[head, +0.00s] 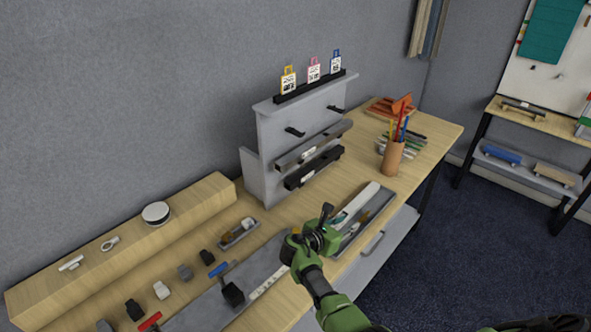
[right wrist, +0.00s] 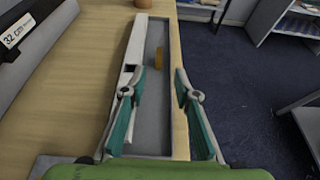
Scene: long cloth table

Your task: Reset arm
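My right arm reaches in from the bottom of the head view, and its green and dark gripper (head: 303,240) hangs over the front edge of the table (head: 265,308). In the right wrist view the two teal fingers of this gripper (right wrist: 160,95) stand wide apart with nothing held between them. Below and beyond them lies a shallow grey tray (right wrist: 154,140) with a long white tool (right wrist: 133,45) and a small yellow-brown piece (right wrist: 159,58). The gripper partly hides the tray's near end in the head view. My left gripper is not in view.
A grey rack (head: 272,150) with several tags on top stands at the back. A cup of pencils (head: 391,158) stands to its right. A wooden ledge (head: 190,205) and small tools, including a black-headed brush (head: 232,293), are at left. Open floor (head: 440,250) lies right.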

